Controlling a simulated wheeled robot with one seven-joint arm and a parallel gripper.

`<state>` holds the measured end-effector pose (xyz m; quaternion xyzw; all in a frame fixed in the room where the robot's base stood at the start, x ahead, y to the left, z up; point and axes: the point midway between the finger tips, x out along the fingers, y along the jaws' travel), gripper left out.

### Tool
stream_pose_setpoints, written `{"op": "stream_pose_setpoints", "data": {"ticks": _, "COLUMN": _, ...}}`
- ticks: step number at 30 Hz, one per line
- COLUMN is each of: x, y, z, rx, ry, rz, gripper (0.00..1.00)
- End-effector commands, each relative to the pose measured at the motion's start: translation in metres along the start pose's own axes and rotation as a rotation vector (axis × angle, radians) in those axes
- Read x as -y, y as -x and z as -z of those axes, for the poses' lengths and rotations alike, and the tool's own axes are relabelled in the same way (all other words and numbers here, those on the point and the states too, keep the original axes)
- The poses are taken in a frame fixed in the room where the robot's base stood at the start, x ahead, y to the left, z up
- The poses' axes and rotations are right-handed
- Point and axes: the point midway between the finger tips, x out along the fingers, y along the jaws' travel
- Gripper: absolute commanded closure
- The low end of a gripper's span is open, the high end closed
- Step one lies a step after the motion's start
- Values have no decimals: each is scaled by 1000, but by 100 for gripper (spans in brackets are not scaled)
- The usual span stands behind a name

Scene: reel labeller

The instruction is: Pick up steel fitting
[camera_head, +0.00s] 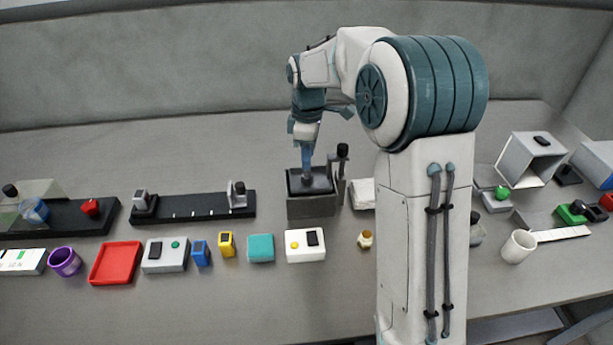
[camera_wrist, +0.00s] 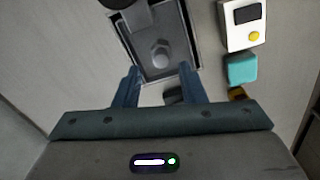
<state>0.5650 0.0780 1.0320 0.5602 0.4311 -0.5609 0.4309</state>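A grey steel fitting (camera_wrist: 160,51) with a hexagonal outline lies inside a dark open-topped box in the wrist view. The dark grey box (camera_head: 311,207) stands near the middle of the bench in the head view. My gripper (camera_head: 307,165) points down over this box. In the wrist view my gripper (camera_wrist: 159,69) is open, with its two fingers apart and nothing between the tips. The fitting appears just beyond the fingertips, between their lines. In the head view I cannot make out the fitting; the gripper and box wall hide it.
A dark post with a black knob (camera_head: 342,152) rises at the box's right side. A white block (camera_head: 361,194) lies to the right. In front are a white button box (camera_head: 305,245), a teal block (camera_head: 261,248) and a red tray (camera_head: 116,263). The bench behind the box is clear.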

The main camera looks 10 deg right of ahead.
Motion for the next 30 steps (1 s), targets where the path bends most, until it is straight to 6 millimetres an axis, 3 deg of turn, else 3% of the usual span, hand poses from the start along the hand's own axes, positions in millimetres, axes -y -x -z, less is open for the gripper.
{"op": "stream_pose_setpoints", "data": {"ticks": 7, "x": 1, "y": -19, "z": 1, "rx": 1, "ry": 0, "rz": 2, "gripper": 63}}
{"op": "stream_pose_setpoints", "data": {"ticks": 15, "x": 2, "y": -57, "z": 2, "rx": 1, "ry": -1, "rz": 2, "gripper": 63}}
{"op": "stream_pose_setpoints", "data": {"ticks": 24, "x": 1, "y": -63, "z": 2, "rx": 0, "ry": -1, "rz": -1, "gripper": 63}}
{"op": "stream_pose_setpoints", "data": {"ticks": 28, "x": 1, "y": -62, "z": 2, "rx": -1, "ry": -1, "rz": -1, "gripper": 96}}
{"op": "stream_pose_setpoints", "data": {"ticks": 30, "x": 1, "y": -62, "z": 2, "rx": -1, "ry": -1, "rz": -1, "gripper": 97}}
